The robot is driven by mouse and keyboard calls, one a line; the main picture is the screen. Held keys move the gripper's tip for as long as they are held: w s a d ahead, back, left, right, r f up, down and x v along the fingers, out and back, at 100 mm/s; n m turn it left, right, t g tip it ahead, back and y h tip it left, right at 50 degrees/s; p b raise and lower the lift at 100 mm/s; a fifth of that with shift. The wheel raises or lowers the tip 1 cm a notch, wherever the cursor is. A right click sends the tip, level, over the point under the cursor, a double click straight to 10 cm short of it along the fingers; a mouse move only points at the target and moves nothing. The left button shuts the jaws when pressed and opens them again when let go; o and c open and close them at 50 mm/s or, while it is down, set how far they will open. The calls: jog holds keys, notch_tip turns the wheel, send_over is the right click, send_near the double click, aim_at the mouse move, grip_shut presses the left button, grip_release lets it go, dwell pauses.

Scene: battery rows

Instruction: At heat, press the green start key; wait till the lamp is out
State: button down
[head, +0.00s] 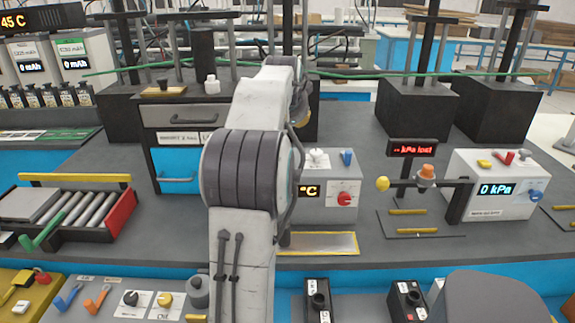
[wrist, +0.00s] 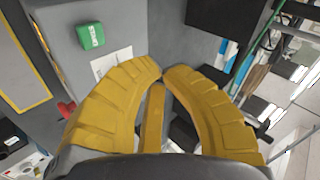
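The green start key (wrist: 90,36) is a small block with pale lettering on a grey box face, up and left of my gripper in the wrist view. My gripper (wrist: 163,74) has yellow ribbed fingers with the tips together and nothing visible between them. It is apart from the key in the picture. In the head view my arm hides the gripper, the key and the left part of the grey heat box (head: 335,187). The box has a display (head: 308,191) reading "°C", its digits hidden, and a red knob (head: 345,199). I see no lamp clearly.
A yellow-edged plate (head: 318,243) lies in front of the heat box. A white kPa box (head: 492,185) and a yellow-balled lever (head: 383,184) stand to the right. A roller tray (head: 75,210) lies at left. A drawer unit (head: 180,140) stands behind my arm.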

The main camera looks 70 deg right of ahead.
notch_tip(320, 180, down, 6)
jog(key=b, duration=0.6)
jog(key=shift+r+b, duration=0.15)
jog(key=shift+b, duration=0.25)
jog(key=shift+f+b, duration=0.5)
jog(key=shift+f, duration=0.6)
jog(key=shift+w+f+b, duration=0.1)
jog(key=shift+f+b, duration=0.5)
jog(key=shift+f, duration=0.3)
dwell(0.9)
jog(key=shift+r, duration=0.15)
jog(key=shift+r+p, duration=0.75)
jog(key=shift+p, duration=0.15)
jog(key=shift+r+p, duration=2.45)
jog(key=shift+r, duration=0.05)
